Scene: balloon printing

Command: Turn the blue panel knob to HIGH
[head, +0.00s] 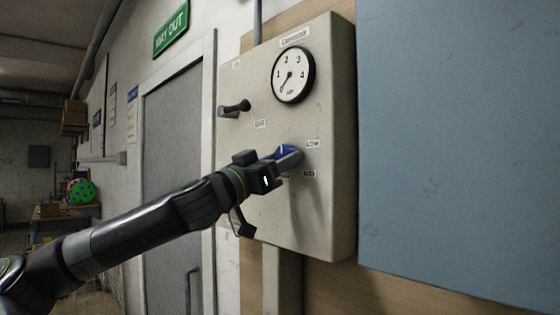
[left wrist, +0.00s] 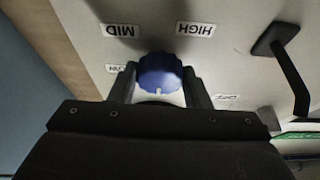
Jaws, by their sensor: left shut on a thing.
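The blue knob (head: 284,151) is on the beige panel (head: 325,215), below the round gauge. In the left wrist view, the blue knob (left wrist: 160,72) sits between the two fingers of my left gripper (left wrist: 161,84), which is shut on it. My left gripper (head: 287,160) reaches it from the left in the head view. The wrist view shows the panel upside down, with the HIGH label (left wrist: 195,29), the MID label (left wrist: 121,30), a partly covered LOW label (left wrist: 115,68) and an OFF label (left wrist: 228,97). The knob's white mark points between OFF and LOW. My right gripper is out of view.
The gauge (head: 293,75) and a black lever (head: 235,108) are on the panel above the knob. A blue-grey surface (head: 460,130) stands close on the right. A grey door (head: 175,150) is behind my left arm. A green spotted ball (head: 84,190) is far left.

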